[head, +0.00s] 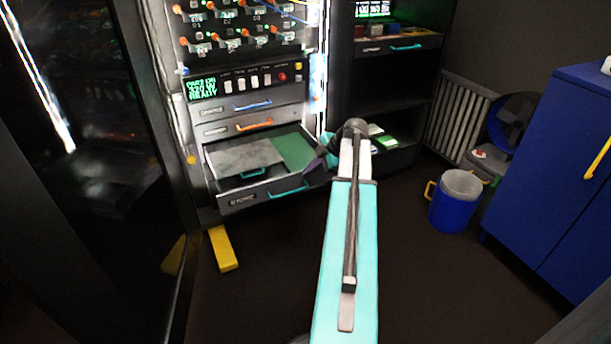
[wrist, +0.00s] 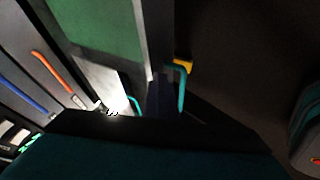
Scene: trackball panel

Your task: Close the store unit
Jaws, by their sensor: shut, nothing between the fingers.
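The store unit is most likely the low drawer (head: 243,201) in the rack, pulled out, with a label too small to read surely. Its grey and green inside shows from above, and its green floor (wrist: 105,25) fills the upper left of the wrist view. A teal handle (head: 287,191) is on its front; it also shows in the wrist view (wrist: 182,90). My gripper (head: 312,167) is shut and empty at the right end of the drawer front. In the wrist view its dark fingers (wrist: 160,92) are close to the handle; I cannot tell whether they touch the front.
Closed drawers with an orange handle (head: 254,124) and a blue handle (head: 252,106) are above. Another teal handle (head: 253,173) shows behind the front. A yellow foot (head: 222,249) is on the floor below. A blue bucket (head: 456,200) and blue cabinet (head: 560,170) stand right; floor between is clear.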

